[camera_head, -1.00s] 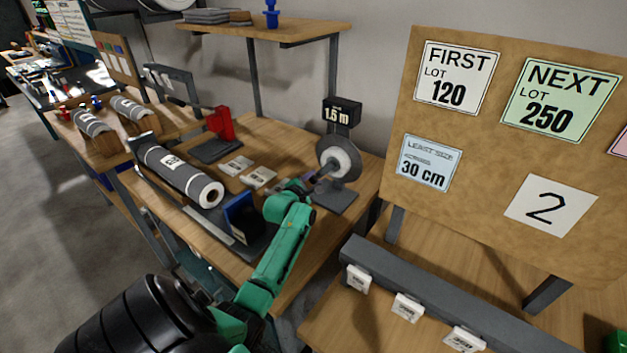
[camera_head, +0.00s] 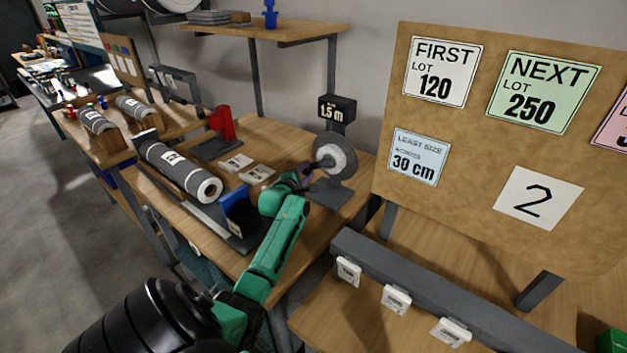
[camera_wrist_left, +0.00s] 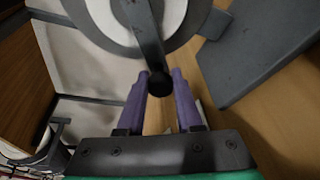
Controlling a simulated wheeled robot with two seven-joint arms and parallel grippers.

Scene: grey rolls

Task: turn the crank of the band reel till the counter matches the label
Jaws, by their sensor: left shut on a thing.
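The band reel (camera_head: 334,155), a grey disc with a white core, stands on a dark base at the right of the workbench. Its black counter (camera_head: 337,108) above it appears to read 1.5 m. In the left wrist view the crank (camera_wrist_left: 145,35) is a dark bar across the reel, ending in a black knob (camera_wrist_left: 160,84). My left gripper (camera_head: 306,178) is at the crank; its purple fingers (camera_wrist_left: 160,85) are shut on the knob, one on each side. Which label belongs to the reel I cannot tell. My right gripper is not in view.
A grey roll (camera_head: 178,165) lies on the bench (camera_head: 272,135), with a blue block (camera_head: 238,212) and a red stand (camera_head: 221,122) near it. A board (camera_head: 440,205) with lot cards and a rail (camera_head: 400,282) with white tags stand at right.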

